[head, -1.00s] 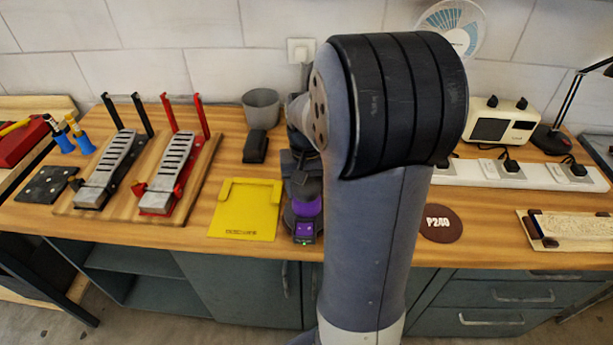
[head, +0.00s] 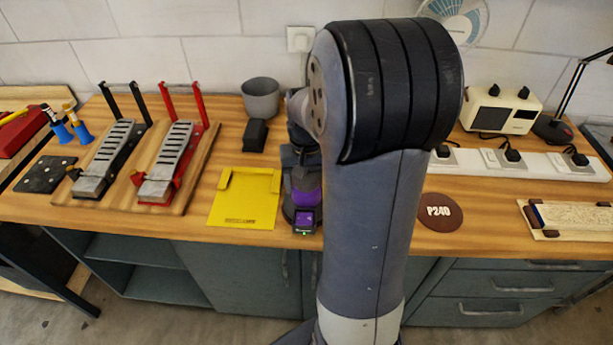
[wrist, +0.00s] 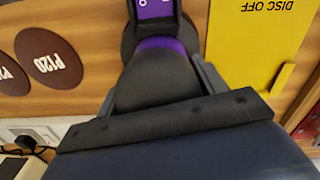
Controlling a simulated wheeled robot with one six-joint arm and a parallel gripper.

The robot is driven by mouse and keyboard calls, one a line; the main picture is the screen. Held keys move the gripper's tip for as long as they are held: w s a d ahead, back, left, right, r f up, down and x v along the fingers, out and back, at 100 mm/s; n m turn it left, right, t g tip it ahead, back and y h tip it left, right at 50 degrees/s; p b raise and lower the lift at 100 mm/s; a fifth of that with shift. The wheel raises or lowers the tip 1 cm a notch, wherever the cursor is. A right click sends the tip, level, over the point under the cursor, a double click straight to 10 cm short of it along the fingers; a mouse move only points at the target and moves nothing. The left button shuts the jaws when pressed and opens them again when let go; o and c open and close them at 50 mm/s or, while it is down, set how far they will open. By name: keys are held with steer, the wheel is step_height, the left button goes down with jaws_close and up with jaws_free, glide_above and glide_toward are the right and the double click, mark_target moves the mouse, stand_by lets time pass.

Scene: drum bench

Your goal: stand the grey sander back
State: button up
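The grey sander (head: 305,195) has purple parts and a small purple box with a display at its front. It sits upright near the bench's front edge, just right of the yellow plate, partly hidden behind my arm. In the wrist view the sander's dark grey body (wrist: 158,75) fills the space between the fingers of my gripper (wrist: 160,68). The fingers lie along both sides of it with no clear gap. Its round dark pad shows beneath. In the head view my gripper is mostly hidden by my arm.
The yellow plate (head: 245,205), marked "DISC OFF" in the wrist view, is bare. A black block (head: 255,135) and a grey pot (head: 261,97) stand behind it. A board with two pedal-like stands (head: 165,165) is left. A brown P240 disc (head: 440,212) lies right.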

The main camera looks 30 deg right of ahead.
steer(key=shift+o, duration=0.6)
steer(key=shift+w, duration=0.15)
steer(key=shift+o, duration=0.8)
steer(key=shift+r, duration=0.2)
step_height(320, 180, up, 13)
steer(key=shift+r+p, duration=0.2)
steer(key=shift+p, duration=0.15)
steer(key=shift+c, duration=0.3)
stand_by(0.5)
